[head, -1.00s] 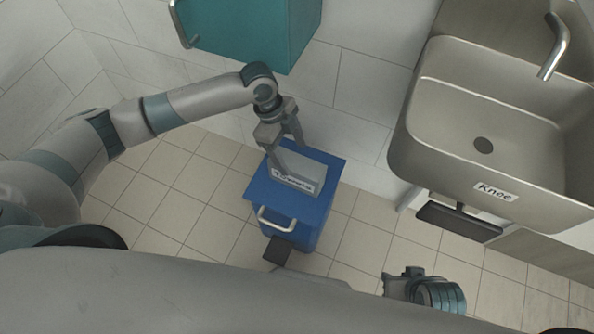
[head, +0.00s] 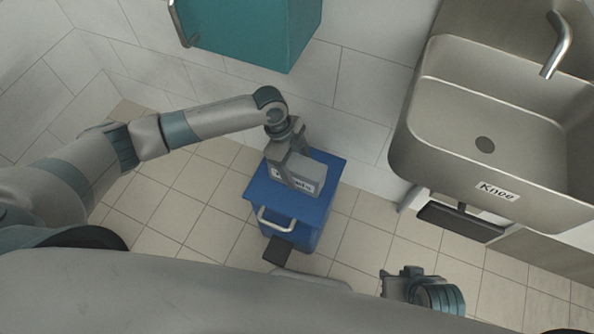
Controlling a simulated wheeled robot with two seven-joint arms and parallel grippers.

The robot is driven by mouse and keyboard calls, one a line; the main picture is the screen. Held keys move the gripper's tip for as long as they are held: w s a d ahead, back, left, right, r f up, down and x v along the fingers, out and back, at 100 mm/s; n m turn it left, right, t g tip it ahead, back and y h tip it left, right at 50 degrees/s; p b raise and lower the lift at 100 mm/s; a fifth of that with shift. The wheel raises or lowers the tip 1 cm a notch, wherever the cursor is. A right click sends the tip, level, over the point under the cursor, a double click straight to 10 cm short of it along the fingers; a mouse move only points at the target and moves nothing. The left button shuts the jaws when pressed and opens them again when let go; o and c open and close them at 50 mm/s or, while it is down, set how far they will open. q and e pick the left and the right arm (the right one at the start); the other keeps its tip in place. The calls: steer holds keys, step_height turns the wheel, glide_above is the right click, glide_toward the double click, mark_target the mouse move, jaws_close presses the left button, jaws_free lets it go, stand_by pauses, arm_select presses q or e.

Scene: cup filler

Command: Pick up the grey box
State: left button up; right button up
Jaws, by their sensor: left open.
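The grey box (head: 308,172), with a partly covered white label on its front, sits on top of a blue bin (head: 322,207). My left gripper (head: 290,166) is open and low over the left part of the box, hiding that part. I cannot tell whether its fingers touch the box. My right gripper (head: 392,283) is at the lower right, well away from the box, and I cannot see whether its jaws are open or shut.
The bin has a white handle (head: 276,220) and a dark pedal (head: 277,251) at its front. A steel sink (head: 430,132) labelled "Knee" is to the right, with a dark knee plate (head: 461,221) below. A teal cabinet (head: 250,30) hangs above. Tiled floor lies around the bin.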

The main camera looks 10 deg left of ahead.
arm_select(q)
steer(key=shift+x, duration=1.5)
steer(key=c, duration=1.3)
